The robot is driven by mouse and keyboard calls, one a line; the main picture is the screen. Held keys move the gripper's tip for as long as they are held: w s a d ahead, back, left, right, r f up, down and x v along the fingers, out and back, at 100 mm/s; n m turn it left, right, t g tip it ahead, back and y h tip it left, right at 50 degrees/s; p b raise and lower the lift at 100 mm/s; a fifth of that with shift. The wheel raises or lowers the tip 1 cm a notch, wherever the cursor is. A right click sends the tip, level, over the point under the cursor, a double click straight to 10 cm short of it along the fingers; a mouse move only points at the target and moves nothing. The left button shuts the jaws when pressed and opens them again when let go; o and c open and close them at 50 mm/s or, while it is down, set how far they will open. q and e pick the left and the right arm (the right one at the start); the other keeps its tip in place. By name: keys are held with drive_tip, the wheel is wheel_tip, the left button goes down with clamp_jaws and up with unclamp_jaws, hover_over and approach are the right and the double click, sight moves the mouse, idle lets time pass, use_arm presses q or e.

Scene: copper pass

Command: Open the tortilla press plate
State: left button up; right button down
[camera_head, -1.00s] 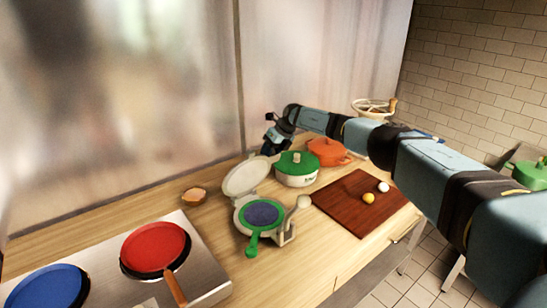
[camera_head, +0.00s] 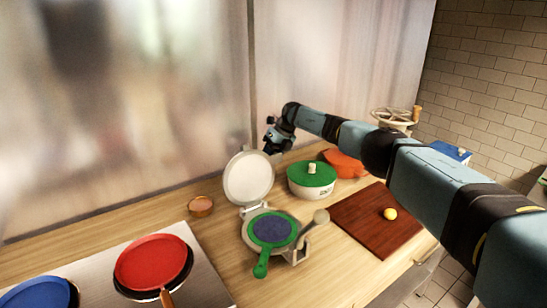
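The tortilla press stands open on the wooden counter. Its round white upper plate (camera_head: 249,178) is raised, roughly upright, at the back hinge. On its base (camera_head: 250,244) lies a green-rimmed disc with a blue middle (camera_head: 271,229) and a green handle pointing to the front. The press's lever with a pale knob (camera_head: 321,216) stands at the right side. My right gripper (camera_head: 271,147) points down beside the upper right edge of the raised plate. I cannot tell whether it touches the plate, and its fingers are too small and dark to read. My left gripper is out of view.
A dark red board (camera_head: 368,222) holds a yellow ball (camera_head: 390,214). A small bowl (camera_head: 200,206) and a red pan (camera_head: 151,262) are left. My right arm spans the right side.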

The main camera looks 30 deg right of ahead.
drive_tip(key=shift+f, duration=0.3)
drive_tip(key=c, duration=0.9)
unclamp_jaws()
drive_tip(key=shift+o, duration=0.6)
drive_tip(key=shift+w+f, duration=0.1)
drive_tip(key=shift+w, duration=0.05)
drive_tip(key=shift+r, duration=0.2)
drive_tip(key=b+v, duration=0.1)
drive_tip(key=v, duration=1.2)
drive_tip(key=shift+d+r, duration=0.2)
drive_tip(key=shift+r, duration=0.1)
